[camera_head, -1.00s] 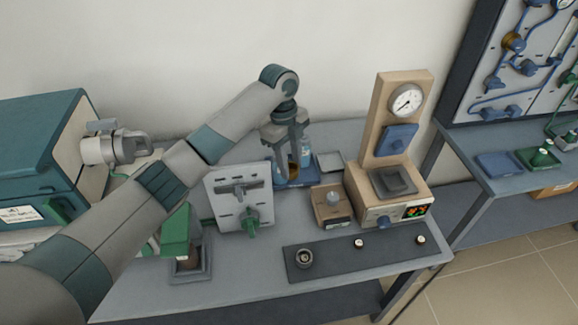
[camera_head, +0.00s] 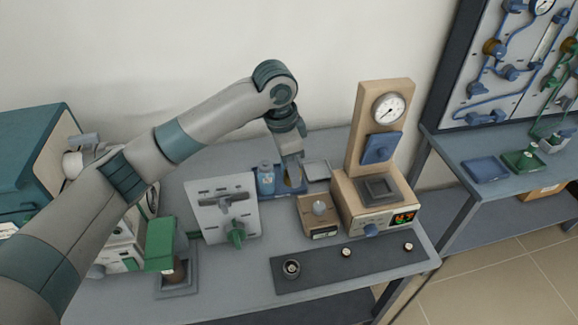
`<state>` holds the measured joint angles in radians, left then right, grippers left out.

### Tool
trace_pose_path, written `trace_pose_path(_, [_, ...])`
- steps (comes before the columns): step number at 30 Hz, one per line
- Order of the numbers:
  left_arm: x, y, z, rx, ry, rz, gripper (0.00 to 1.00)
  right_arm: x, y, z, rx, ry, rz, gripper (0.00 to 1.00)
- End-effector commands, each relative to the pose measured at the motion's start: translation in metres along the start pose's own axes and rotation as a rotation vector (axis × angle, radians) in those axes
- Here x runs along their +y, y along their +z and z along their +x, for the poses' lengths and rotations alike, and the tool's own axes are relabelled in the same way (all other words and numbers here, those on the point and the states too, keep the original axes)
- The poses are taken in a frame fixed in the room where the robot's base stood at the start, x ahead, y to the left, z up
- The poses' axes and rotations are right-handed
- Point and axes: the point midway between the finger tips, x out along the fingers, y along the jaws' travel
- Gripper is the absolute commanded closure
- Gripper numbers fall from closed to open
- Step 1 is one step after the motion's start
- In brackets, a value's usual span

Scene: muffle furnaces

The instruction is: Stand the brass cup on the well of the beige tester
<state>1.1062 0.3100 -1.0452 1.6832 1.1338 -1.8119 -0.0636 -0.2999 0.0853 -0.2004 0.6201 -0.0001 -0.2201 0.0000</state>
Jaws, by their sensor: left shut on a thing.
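The beige tester (camera_head: 349,197) stands at the right end of the bench, with a dial gauge and a blue block on its column. Its dark square well (camera_head: 380,188) is on top of the base, with nothing seen in it. My left gripper (camera_head: 291,184) points down over the blue tray at the back of the bench, left of the tester. I cannot tell whether the cup touches the tray. My right gripper is not in view.
A grey panel device (camera_head: 222,208) is further left. A dark mat (camera_head: 345,262) with small round parts lies along the front edge.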

Motion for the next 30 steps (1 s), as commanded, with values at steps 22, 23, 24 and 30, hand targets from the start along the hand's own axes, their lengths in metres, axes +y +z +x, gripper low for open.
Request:
trace_pose_path(22, [0.105, 0.055, -0.024, -0.003, -0.127, -0.921, 0.96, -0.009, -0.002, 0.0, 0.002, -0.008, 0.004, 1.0])
trace_pose_path(23, [0.109, 0.058, -0.024, -0.003, -0.132, -0.956, 0.96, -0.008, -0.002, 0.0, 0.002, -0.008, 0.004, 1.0])
trace_pose_path(24, [0.113, 0.063, -0.024, -0.003, -0.138, -0.999, 0.96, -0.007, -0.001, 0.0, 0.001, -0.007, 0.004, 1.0])
trace_pose_path(30, [0.131, 0.08, -0.025, -0.004, -0.16, -1.159, 0.96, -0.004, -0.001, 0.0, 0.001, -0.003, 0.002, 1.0])
